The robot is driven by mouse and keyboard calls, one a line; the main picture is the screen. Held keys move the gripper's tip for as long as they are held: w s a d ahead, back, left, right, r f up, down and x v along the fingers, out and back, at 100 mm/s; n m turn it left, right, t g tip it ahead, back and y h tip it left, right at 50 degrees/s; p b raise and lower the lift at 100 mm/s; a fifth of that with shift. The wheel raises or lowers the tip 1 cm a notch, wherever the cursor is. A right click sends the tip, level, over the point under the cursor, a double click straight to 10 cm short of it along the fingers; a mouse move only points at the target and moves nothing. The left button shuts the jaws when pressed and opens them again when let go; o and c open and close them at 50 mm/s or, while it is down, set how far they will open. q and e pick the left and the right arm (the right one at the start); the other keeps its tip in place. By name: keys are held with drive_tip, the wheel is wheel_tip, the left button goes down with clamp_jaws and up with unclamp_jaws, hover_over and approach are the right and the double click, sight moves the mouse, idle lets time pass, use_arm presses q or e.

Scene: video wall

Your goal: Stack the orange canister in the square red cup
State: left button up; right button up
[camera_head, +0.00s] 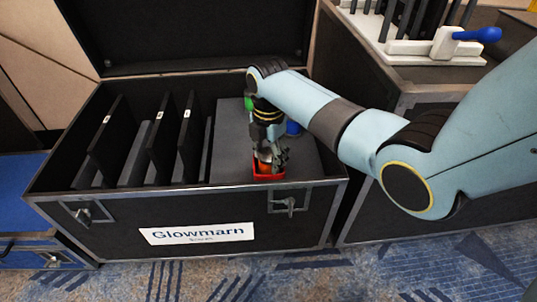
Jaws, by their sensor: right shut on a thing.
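The square red cup (268,176) stands on the grey panel inside the open black case, near its front edge. My right gripper (270,160) points down at the cup and is shut on the orange canister (264,168), of which only a small part shows between the fingers and the cup. The canister appears to be at or within the cup's rim; how deep it sits is hidden. My left gripper is not in view.
A green object (249,103) and a blue object (293,127) show behind my right gripper, partly hidden. Several dark upright panels (166,137) stand in the left part of the case (190,222). Another case (395,70) with a blue-handled tool (478,35) is at right.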

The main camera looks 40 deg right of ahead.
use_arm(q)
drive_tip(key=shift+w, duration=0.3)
use_arm(e)
drive_tip(key=shift+s+f, duration=0.1)
drive_tip(key=shift+f, duration=0.25)
drive_tip(key=o, duration=0.9)
drive_tip(key=shift+f, duration=0.1)
drive_tip(key=o, duration=0.5)
drive_tip(key=shift+f, duration=0.2)
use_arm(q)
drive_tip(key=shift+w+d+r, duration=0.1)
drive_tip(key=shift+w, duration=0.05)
use_arm(e)
drive_tip(key=shift+r, duration=0.15)
